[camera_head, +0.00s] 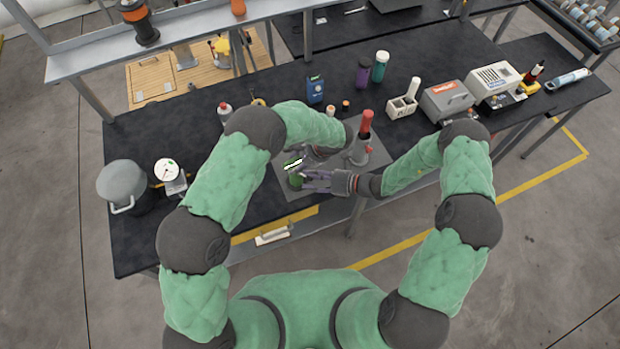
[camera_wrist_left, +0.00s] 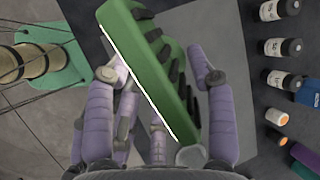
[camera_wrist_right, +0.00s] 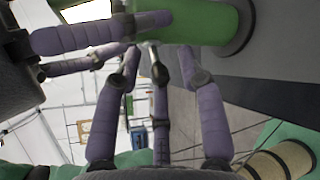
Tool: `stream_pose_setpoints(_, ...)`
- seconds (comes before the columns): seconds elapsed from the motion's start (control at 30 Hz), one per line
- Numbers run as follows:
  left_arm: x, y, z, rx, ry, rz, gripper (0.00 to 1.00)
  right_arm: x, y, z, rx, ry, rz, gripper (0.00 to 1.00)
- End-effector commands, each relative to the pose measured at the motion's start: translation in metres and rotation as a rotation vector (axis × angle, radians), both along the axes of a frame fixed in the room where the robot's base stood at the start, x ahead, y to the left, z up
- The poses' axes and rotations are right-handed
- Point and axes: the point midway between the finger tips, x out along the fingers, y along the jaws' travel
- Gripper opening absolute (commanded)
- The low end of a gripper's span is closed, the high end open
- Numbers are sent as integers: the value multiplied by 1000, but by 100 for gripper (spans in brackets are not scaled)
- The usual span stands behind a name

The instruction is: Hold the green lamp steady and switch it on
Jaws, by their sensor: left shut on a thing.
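The green lamp (camera_head: 295,181) is above the grey mat (camera_head: 295,190) near the table's front edge. In the left wrist view the lamp (camera_wrist_left: 165,75) is tilted, with dark fins and a bright white strip along one edge. I cannot tell whether it is lit. My left gripper (camera_wrist_left: 160,75) is shut on it, with purple fingers on both sides. The right wrist view shows the lamp's round green body (camera_wrist_right: 205,22). My right gripper (camera_wrist_right: 158,58) is just beside the lamp, its fingers partly drawn together; their exact closure is unclear.
A red-topped grey object (camera_head: 365,125) stands close behind the grippers. A blue box (camera_head: 315,90), purple bottle (camera_head: 363,72) and green bottle (camera_head: 380,66) stand farther back. A dial gauge (camera_head: 167,170) and grey pot (camera_head: 122,183) are at left. Grey boxes (camera_head: 446,101) stand at right.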

Motion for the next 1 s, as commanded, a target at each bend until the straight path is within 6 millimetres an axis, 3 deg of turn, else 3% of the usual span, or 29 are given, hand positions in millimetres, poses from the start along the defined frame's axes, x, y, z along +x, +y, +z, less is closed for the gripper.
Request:
stream_pose_setpoints(0.5, -2, 0, -3, 0, 4, 0, 6, -32, -84, 24, -2, 2, -4, 40)
stream_pose_setpoints(0.7, -2, 0, -3, 0, 4, 0, 6, -38, -99, 29, -1, 1, 0, 40)
stream_pose_setpoints(1.0, -1, 0, -3, 0, 3, -1, 6, -39, -101, 30, -1, 1, 0, 40)
